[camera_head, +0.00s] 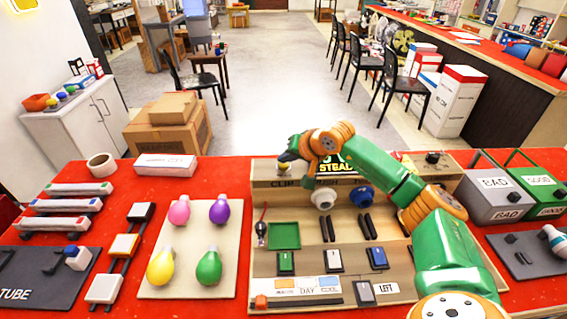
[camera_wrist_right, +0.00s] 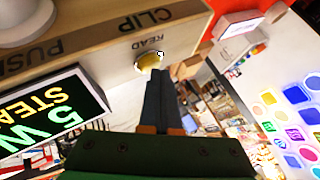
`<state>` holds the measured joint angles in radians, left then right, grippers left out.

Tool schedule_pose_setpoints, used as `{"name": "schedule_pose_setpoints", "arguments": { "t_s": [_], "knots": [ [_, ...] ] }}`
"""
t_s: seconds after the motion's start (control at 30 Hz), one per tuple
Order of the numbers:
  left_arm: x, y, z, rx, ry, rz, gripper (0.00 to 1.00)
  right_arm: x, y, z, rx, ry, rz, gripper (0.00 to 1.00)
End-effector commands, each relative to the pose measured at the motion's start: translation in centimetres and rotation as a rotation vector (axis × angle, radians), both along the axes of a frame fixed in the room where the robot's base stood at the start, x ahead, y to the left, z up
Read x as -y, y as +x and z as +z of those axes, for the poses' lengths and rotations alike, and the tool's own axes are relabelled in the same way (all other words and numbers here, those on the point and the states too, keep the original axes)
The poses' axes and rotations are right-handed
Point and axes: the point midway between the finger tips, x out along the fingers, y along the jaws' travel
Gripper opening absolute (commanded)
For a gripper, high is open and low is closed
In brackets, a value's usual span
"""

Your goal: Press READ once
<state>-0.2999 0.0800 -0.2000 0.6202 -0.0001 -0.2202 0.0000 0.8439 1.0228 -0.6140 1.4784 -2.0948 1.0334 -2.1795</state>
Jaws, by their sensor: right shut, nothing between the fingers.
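A wooden test panel (camera_head: 262,212) stands on the red table in the head view. The round yellowish button (camera_wrist_right: 148,61) sits beside the word READ on the panel's upper ledge, upside down in the right wrist view. My right gripper (camera_wrist_right: 157,75) is shut and empty, its fingertips right at this button. I cannot tell whether they touch or press it. In the head view my right gripper (camera_head: 286,157) is above the CLIP label and partly covers the button. A dark display (camera_wrist_right: 45,112) with lit "5 W" lettering is beside it. My left gripper is not in view.
Right of the gripper, white and blue round parts (camera_head: 323,198) stick out from the panel. Coloured bulbs lie on a beige board (camera_head: 185,230) to the left. BAD and GOOD bins (camera_head: 495,200) stand at the right.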

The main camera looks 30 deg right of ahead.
Motion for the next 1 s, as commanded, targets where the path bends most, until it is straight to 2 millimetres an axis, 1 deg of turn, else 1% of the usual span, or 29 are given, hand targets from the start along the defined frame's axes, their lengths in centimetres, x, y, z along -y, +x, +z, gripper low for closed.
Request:
{"name": "schedule_pose_setpoints", "arguments": {
  "t_s": [0.23,0.53,0.87,1.0],
  "knots": [
    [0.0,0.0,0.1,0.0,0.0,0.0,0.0,0.0,0.0,0.0,-0.001,0.0,0.0,0.0],
    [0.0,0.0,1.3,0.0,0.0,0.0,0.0,0.0,0.0,1.7,-0.001,0.0,0.0,0.0],
    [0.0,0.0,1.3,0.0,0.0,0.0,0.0,0.0,0.0,1.7,-0.001,0.0,0.0,0.0],
    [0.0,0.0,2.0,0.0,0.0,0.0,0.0,0.0,0.0,2.6,-0.001,-0.001,-0.001,0.0]
  ]
}}
